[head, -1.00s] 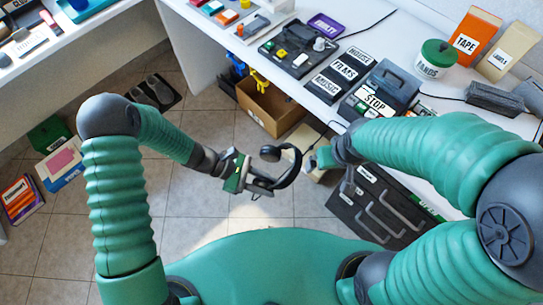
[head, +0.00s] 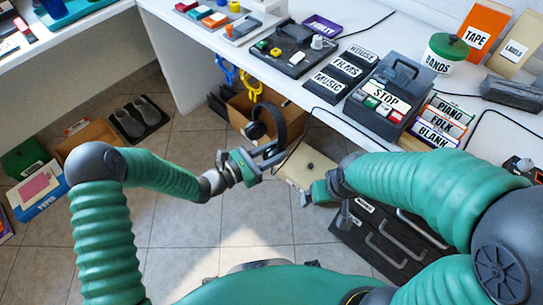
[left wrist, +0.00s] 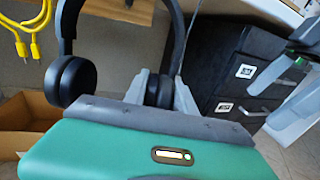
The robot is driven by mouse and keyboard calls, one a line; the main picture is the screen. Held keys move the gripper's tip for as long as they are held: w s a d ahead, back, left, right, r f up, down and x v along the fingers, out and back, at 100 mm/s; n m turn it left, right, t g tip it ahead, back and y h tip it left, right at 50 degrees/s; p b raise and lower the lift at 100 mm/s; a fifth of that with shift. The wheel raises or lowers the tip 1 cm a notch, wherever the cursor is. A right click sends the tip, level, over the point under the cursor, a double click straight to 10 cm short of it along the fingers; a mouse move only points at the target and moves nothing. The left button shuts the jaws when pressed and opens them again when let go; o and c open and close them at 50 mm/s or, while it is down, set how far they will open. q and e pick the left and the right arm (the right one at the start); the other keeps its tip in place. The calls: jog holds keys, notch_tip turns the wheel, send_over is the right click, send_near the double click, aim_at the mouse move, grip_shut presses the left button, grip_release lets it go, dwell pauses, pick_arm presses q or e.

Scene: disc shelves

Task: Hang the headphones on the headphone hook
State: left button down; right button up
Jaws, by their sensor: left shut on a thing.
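The black headphones (head: 284,118) are held by one earcup in my left gripper (head: 272,154), in front of the desk edge and above the floor. Their band arches upward. In the left wrist view the fingers (left wrist: 160,92) close around one earcup, and the other earcup (left wrist: 70,80) hangs free at the left. A thin cord trails to the right. My right gripper (head: 312,192) is empty-looking below the desk edge; its jaw opening is unclear. I cannot make out the headphone hook for certain; blue (head: 226,70) and yellow cables (head: 254,85) hang under the desk edge.
A cardboard box (head: 285,112) stands on the floor behind the headphones. A dark drawer unit (head: 385,240) is below the desk at right. The white desktop (head: 310,98) carries a recorder (head: 388,92) and labelled cases.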

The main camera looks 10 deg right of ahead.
pick_arm(q)
jog(key=w+d+f+b, duration=0.1)
jog(key=w+d+b, duration=0.3)
jog(key=w+d, duration=0.1)
jog(key=shift+d, duration=0.85)
jog(key=shift+f, duration=0.2)
jog(key=c, duration=0.9)
grip_release()
jog(key=shift+c, duration=0.2)
